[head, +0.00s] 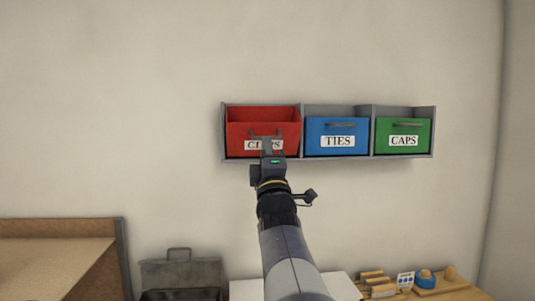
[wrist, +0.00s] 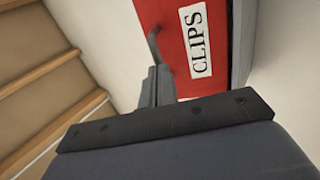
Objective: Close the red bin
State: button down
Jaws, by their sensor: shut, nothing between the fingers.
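The red bin (head: 238,131) with a CLIPS label sits in the left compartment of the grey wall rack (head: 303,118). Its front leans outward and its inside shows at the top, so it is tilted open. My gripper (head: 266,136) is shut and empty in front of the bin, covering part of the label. In the wrist view the red front (wrist: 222,28) fills the upper middle, with the grey handle (wrist: 153,43) just beyond my gripper's fingers (wrist: 157,82). I cannot tell whether the fingers touch the bin.
The blue TIES bin (head: 314,138) and green CAPS bin (head: 386,138) beside it sit upright, flush in the rack. Below are a grey metal box (head: 180,273), a brown board (head: 60,228) and small wooden items (head: 376,284). The wall around the rack is clear.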

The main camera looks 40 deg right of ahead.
aim_at(264, 124)
jog(key=shift+w+d+r+g+y+p, duration=0.15)
jog(key=shift+r+g+y+p, duration=0.2)
jog(key=shift+r+p, duration=0.3)
jog(key=shift+w+r+g+y+p, duration=0.2)
jog(key=shift+r+g+p, duration=0.25)
jog(key=shift+p, duration=0.35)
jog(key=shift+w+d+r+g+y+p, duration=0.1)
jog(key=shift+r+g+y+p, duration=0.15)
jog(key=shift+r+g+p, duration=0.35)
jog(key=g+p, duration=0.1)
jog(key=p, duration=0.1)
jog(key=shift+w+d+r+y+p, duration=0.25)
jog(key=shift+w+r+y+p, duration=0.1)
jog(key=shift+w+y, duration=0.05)
jog(key=shift+w+d+r, duration=0.1)
jog(key=shift+w+d, duration=0.05)
jog(key=shift+w, duration=0.05)
jog(key=shift+w+r+p, duration=0.15)
jog(key=shift+r+p, duration=0.1)
jog(key=shift+p, duration=0.15)
